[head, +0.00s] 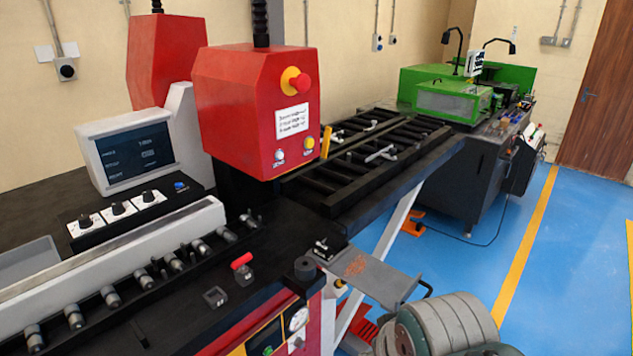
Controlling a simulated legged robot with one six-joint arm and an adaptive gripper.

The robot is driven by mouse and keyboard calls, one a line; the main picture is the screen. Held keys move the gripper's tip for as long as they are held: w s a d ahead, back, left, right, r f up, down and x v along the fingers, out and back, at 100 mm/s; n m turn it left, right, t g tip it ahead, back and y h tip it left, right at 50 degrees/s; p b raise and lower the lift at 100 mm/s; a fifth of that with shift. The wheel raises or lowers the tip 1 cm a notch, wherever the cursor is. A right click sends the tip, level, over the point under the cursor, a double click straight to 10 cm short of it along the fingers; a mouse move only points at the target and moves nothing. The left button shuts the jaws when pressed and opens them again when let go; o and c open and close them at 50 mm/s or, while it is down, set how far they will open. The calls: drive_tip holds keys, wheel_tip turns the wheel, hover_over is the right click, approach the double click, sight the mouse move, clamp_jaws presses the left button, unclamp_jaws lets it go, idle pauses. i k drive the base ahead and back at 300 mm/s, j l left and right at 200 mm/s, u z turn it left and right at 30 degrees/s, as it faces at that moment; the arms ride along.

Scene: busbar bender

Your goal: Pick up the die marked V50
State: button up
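I cannot read a V50 marking on anything in the head view, so I cannot tell which piece is that die. A small dark grey block with a notch or opening (215,297) sits on the black machine bench (185,325). Behind it to the right stands a small piece with a red top (242,262). A short dark cylinder (305,268) sits near the bench's right edge. My gripper's fingers are not in view.
A red machine head (255,110) with an emergency stop button (295,80) rises behind the bench. A row of metal studs (112,296) lines the left. A roller table (370,155) leads to a green machine (450,95). Blue floor (540,270) is open at right.

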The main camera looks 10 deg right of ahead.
sight(336, 240)
drive_tip(key=z, duration=0.7)
drive_tip(key=i+j+u, duration=0.2)
drive_tip(key=i, duration=0.35)
drive_tip(key=l, duration=0.1)
